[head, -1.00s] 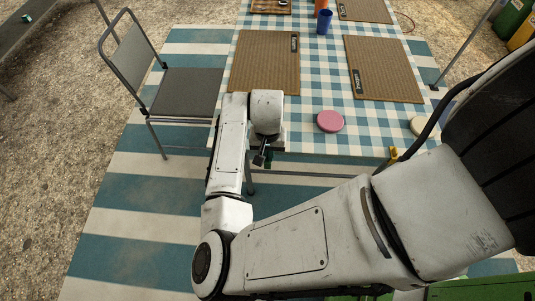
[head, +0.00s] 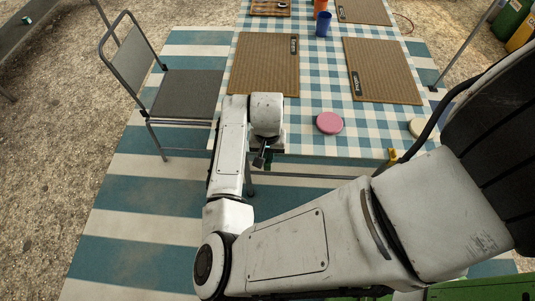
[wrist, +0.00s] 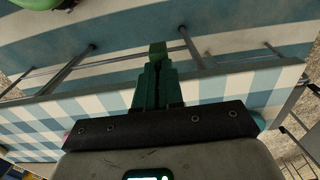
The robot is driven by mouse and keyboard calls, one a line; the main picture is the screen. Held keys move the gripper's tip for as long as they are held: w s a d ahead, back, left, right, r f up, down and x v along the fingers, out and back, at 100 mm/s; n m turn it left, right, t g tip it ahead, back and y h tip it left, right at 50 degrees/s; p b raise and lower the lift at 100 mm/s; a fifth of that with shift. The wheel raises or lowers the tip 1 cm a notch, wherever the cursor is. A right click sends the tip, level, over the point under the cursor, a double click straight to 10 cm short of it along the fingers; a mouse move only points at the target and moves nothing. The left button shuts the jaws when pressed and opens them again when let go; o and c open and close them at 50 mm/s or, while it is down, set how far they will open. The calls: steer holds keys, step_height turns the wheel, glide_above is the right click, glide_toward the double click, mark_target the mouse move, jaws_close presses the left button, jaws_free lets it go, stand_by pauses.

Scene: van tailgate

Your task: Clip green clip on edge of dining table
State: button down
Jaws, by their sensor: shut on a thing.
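The dining table (head: 300,147) has a blue and white checked cover, and its near edge crosses the middle of the wrist view (wrist: 220,88). My gripper (head: 261,160) is at this edge, left of the pink disc. It is shut on the green clip (wrist: 158,50), which shows between the fingertips in the wrist view. In the head view, only a small dark green bit of the clip (head: 268,165) shows below the gripper.
A pink disc (head: 329,123) lies near the table's front edge. A yellow clip (head: 393,155) sits on that edge further right. Brown placemats (head: 265,65) and a blue cup (head: 323,24) are further back. A grey chair (head: 185,95) stands to the left.

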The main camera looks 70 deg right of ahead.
steer(key=shift+w+d, duration=0.3)
steer(key=shift+d, duration=0.65)
steer(key=shift+w+d, duration=0.15)
steer(key=shift+d, duration=0.15)
steer(key=shift+w+d+p, duration=0.25)
steer(key=shift+d+p, duration=0.15)
steer(key=shift+d, duration=0.35)
stand_by(0.5)
stand_by(0.3)
steer(key=c, duration=1.2)
jaws_free()
step_height(320, 180, up, 11)
steer(key=shift+f, duration=0.1)
